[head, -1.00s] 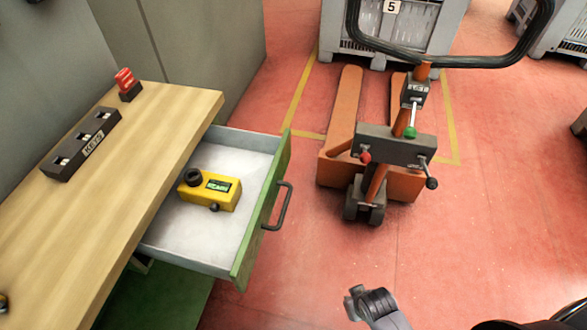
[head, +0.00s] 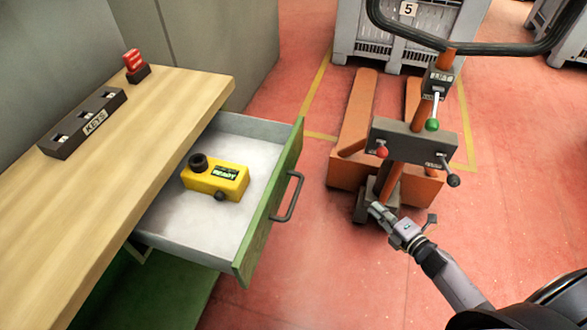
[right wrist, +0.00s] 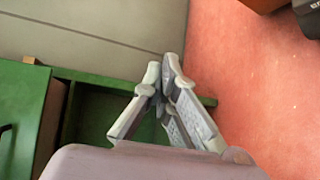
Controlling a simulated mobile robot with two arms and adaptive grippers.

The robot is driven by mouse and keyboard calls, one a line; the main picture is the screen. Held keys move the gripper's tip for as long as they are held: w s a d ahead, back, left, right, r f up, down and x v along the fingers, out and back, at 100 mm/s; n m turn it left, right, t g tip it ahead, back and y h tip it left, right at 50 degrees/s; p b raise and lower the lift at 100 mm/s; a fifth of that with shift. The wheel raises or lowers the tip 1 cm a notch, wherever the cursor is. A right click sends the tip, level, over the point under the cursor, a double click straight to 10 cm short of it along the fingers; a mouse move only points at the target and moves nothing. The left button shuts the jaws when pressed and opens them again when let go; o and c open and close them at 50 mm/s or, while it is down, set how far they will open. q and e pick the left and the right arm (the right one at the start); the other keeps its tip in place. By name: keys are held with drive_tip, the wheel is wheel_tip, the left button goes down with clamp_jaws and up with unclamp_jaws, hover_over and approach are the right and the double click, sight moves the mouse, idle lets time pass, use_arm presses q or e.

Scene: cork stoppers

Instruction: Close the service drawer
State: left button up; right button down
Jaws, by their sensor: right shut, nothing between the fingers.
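The service drawer (head: 262,205) stands open in the head view, pulled out to the right from under the wooden bench top. It has a green front, a dark bar handle (head: 291,197) and a pale inside. A yellow device (head: 214,179) with a black knob lies in it. My right gripper (head: 377,211) is shut and empty, to the right of the handle and apart from it. In the right wrist view its fingers (right wrist: 166,72) meet at the tips, with green cabinet parts to the left. My left gripper is not in view.
An orange pallet truck (head: 352,130) stands behind my right gripper, with a grey crate (head: 350,40) beyond. The bench top (head: 185,95) carries a key holder (head: 85,123) and a red-topped block (head: 136,66). Red floor (head: 320,270) is clear between drawer and gripper.

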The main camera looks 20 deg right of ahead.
wheel_tip(320, 180, up, 9)
drive_tip(key=w+a+n+y+b, duration=0.2)
drive_tip(key=w+n+y, duration=0.15)
drive_tip(key=n, duration=0.45)
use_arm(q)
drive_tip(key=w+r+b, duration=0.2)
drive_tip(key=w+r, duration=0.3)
use_arm(e)
drive_tip(key=n+g+y, duration=0.5)
drive_tip(key=n+y, duration=0.3)
drive_tip(key=n, duration=0.9)
approach(294, 157)
drive_tip(key=p+x, duration=0.2)
drive_tip(key=x, duration=0.3)
drive_tip(key=shift+w+a, duration=0.25)
drive_tip(key=shift+a, duration=0.05)
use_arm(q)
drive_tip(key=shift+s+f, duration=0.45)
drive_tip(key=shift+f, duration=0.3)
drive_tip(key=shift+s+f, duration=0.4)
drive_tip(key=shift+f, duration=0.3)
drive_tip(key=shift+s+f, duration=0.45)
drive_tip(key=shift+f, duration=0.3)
use_arm(e)
drive_tip(key=shift+w+a, duration=0.4)
drive_tip(key=shift+a, duration=0.15)
